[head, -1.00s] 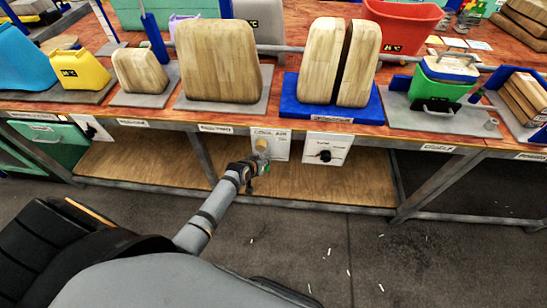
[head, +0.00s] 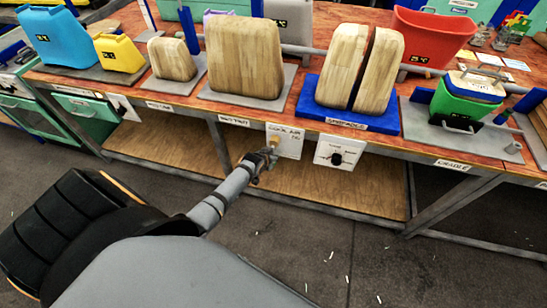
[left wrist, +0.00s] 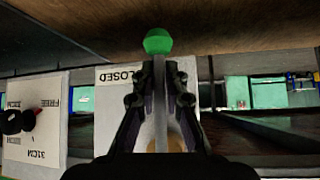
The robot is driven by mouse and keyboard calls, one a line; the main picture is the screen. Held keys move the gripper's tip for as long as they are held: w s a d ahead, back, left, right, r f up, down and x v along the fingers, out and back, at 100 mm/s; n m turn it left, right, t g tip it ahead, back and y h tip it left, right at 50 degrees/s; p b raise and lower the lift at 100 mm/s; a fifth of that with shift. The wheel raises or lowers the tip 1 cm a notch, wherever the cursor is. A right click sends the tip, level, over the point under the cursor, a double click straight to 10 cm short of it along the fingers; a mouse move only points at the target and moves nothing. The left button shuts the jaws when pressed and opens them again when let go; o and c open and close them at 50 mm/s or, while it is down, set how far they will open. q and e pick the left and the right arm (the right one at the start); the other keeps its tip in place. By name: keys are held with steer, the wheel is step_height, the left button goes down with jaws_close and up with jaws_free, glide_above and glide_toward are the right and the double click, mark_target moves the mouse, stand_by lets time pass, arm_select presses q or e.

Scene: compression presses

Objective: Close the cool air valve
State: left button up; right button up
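The cool air valve is on a white panel (head: 288,142) under the front edge of the bench, labelled COOL AIR. In the left wrist view the panel (left wrist: 104,108) carries the word CLOSED near its top edge. A grey lever (left wrist: 160,90) with a green knob (left wrist: 158,41) points straight up in that view, just right of that word. My left gripper (left wrist: 161,68) has a finger close against each side of the lever, with the knob beyond the fingertips. It also shows in the head view (head: 262,160), in front of the panel, hiding most of the lever. My right gripper is out of view.
A second white panel with a black knob (head: 337,152) hangs right of the valve panel. A wooden lower shelf (head: 330,188) runs beneath. Wooden blocks on a blue base (head: 347,118) stand on the bench above. The floor (head: 300,235) in front is open.

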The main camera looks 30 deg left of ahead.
arm_select(q)
steer(key=o, duration=0.4)
steer(key=v, duration=1.2)
steer(key=shift+a, duration=0.1)
